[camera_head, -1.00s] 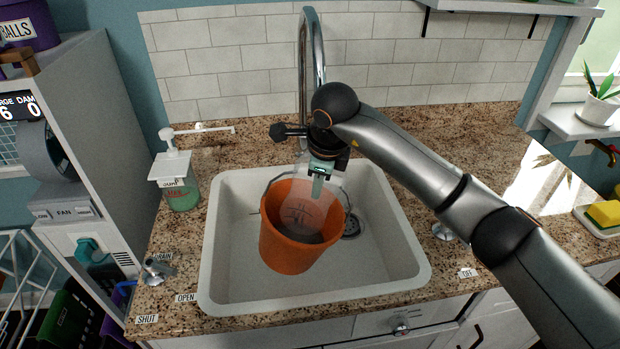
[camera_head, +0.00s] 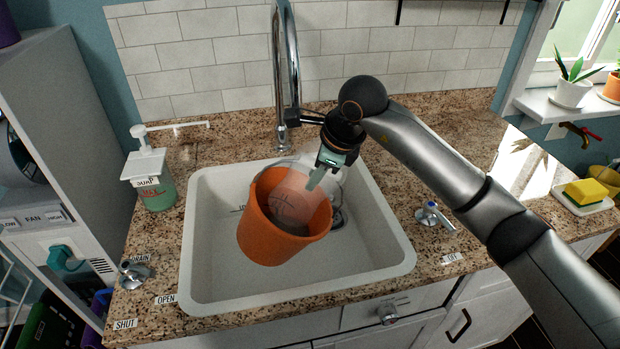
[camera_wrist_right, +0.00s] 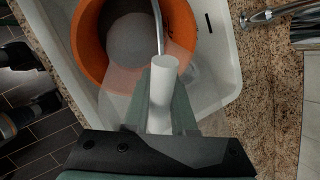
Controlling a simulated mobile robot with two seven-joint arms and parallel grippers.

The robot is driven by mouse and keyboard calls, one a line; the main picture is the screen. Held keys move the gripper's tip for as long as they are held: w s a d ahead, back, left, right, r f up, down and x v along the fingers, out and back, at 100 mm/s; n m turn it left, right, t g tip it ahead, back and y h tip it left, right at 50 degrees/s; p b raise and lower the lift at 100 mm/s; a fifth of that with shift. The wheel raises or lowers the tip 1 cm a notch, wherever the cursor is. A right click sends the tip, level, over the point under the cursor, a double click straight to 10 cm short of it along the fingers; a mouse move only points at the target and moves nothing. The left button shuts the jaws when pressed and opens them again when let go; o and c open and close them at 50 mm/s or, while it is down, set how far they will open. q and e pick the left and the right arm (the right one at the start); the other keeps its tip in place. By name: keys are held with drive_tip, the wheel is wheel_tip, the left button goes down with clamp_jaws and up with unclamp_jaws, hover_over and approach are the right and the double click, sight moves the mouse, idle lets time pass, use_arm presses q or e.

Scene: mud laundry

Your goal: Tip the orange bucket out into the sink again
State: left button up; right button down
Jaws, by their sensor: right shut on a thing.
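The orange bucket (camera_head: 268,240) is over the white sink basin (camera_head: 395,262), tilted slightly with its mouth leaning right. A grey surface shows inside it; I cannot tell whether this is liquid or the bottom. My right gripper (camera_head: 316,180) is at the bucket's mouth, on its upper right side. In the right wrist view it is shut on the white grip of the bucket's handle (camera_wrist_right: 163,95), with the orange bucket (camera_wrist_right: 92,45) beyond. I cannot tell whether the bucket touches the basin floor. My left gripper is not in view.
The tall chrome faucet (camera_head: 283,75) stands behind the basin. A soap pump bottle (camera_head: 155,185) is at the left, and the drain lever (camera_head: 135,273) is in front of it. A tap handle (camera_head: 432,214) is right of the sink. A yellow sponge (camera_head: 585,192) lies at far right.

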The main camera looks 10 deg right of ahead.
drive_tip(key=shift+d+r, duration=0.15)
drive_tip(key=shift+r, duration=0.1)
drive_tip(key=shift+b, duration=0.3)
idle(0.4)
drive_tip(key=shift+s+d+r+t+y+b, duration=0.1)
drive_tip(key=shift+s+d+t+y+b, duration=0.05)
drive_tip(key=shift+d+y+b, duration=0.4)
drive_tip(key=shift+s+d+t+y+b, duration=0.1)
drive_tip(key=shift+d+t+y+b, duration=0.2)
drive_tip(key=shift+b, duration=0.45)
drive_tip(key=shift+a, duration=0.1)
drive_tip(key=shift+s+d+m+y+b, duration=0.15)
drive_tip(key=shift+d+m+y+b, duration=0.25)
drive_tip(key=shift+b, duration=0.45)
drive_tip(key=shift+s+d+y+b, duration=0.1)
drive_tip(key=shift+d+y+b, duration=0.25)
drive_tip(key=shift+b, duration=0.35)
drive_tip(key=shift+r+t, duration=0.1)
drive_tip(key=shift+t, duration=0.15)
